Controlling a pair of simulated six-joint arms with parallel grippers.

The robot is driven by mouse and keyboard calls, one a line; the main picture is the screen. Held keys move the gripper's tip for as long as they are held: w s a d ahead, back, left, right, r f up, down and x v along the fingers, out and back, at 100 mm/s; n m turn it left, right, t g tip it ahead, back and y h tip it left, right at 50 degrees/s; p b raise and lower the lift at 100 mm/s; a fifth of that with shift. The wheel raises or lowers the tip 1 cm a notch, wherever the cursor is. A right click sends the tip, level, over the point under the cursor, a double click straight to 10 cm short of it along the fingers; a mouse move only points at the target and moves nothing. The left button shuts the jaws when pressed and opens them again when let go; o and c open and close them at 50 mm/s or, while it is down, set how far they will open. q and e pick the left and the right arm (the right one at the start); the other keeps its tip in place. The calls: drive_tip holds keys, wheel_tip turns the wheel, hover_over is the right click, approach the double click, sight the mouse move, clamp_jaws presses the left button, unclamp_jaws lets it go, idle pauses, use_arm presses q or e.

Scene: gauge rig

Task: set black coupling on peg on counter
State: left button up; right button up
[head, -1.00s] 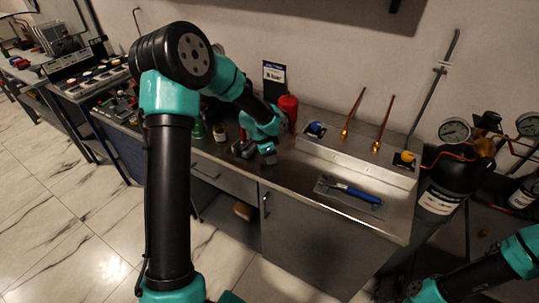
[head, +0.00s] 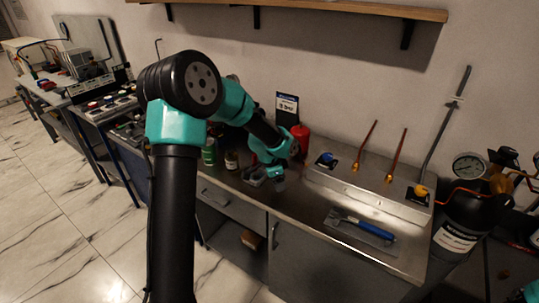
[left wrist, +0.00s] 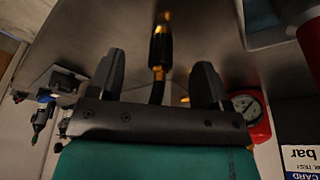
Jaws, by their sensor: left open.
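My left gripper (head: 268,177) is low over the metal counter (head: 310,206), left of the raised panel. In the left wrist view the left gripper (left wrist: 158,60) is open, one finger on each side of a black coupling (left wrist: 157,48) with brass ends. A gap shows between each finger and the coupling. A black hose (left wrist: 157,92) runs from it towards the gripper body. The coupling is hidden or too small to tell in the head view. I cannot pick out the peg. My right gripper is not in view.
A red cylinder (head: 301,138) and an upright card (head: 287,108) stand behind the gripper. The raised panel (head: 370,190) with copper tubes is on the right. A blue-handled tool (head: 365,226) lies in front. A red gauge (left wrist: 247,107) shows in the wrist view.

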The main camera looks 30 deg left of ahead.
use_arm(q)
drive_tip(key=v, duration=1.4)
drive_tip(key=shift+r, duration=0.15)
drive_tip(key=s+d+f+n+g+h, duration=0.15)
drive_tip(key=s+f+n, duration=0.35)
drive_tip(key=f, duration=0.5)
drive_tip(key=s+d+f+n, duration=0.3)
drive_tip(key=s+f, duration=0.4)
drive_tip(key=f, duration=0.4)
drive_tip(key=s+d+f+n, duration=0.1)
drive_tip(key=s+d+f, duration=0.3)
drive_tip(key=d+f, duration=0.2)
drive_tip(key=s+d+f+n, duration=0.1)
drive_tip(key=s+d+f, duration=0.3)
drive_tip(key=f, duration=0.6)
drive_tip(key=shift+d+n, duration=0.4)
drive_tip(key=shift+d, duration=0.6)
drive_tip(key=shift+s, duration=0.1)
